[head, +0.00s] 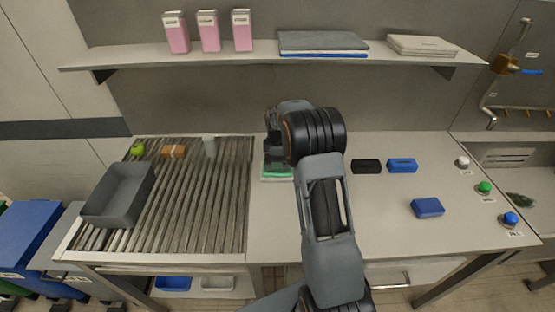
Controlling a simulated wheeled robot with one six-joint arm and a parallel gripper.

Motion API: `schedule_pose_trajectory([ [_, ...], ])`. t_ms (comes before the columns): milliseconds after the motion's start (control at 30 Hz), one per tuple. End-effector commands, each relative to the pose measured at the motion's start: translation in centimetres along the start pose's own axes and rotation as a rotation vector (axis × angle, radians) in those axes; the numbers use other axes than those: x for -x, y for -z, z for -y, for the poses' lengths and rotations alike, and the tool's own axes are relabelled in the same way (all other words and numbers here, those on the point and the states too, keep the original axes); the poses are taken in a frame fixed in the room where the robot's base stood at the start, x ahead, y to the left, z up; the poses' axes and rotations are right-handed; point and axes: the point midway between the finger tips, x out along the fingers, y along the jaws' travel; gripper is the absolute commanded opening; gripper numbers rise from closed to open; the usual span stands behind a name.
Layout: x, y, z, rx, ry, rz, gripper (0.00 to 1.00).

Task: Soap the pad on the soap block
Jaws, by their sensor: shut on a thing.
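My gripper (275,160) is at the left end of my arm, low over the table just right of the roller conveyor. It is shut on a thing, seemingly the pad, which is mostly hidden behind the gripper. A flat green piece with a pale edge (278,173) shows directly under the gripper. It looks like the soap block, but I cannot tell for sure, nor whether the held thing touches it.
A grey crate (119,195) stands on the conveyor (190,200), with small items behind it. Black (366,166) and blue (402,165) blocks and another blue block (428,207) lie right of my arm. Buttons (485,187) line the right edge. A shelf (260,52) hangs above.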

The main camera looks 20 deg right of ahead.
Motion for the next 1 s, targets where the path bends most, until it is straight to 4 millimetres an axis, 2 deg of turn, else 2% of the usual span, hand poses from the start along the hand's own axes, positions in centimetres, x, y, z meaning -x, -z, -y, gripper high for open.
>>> schedule_pose_trajectory([
  [1000,-0.96,0.00,0.00,0.000,0.000,0.000,0.46],
])
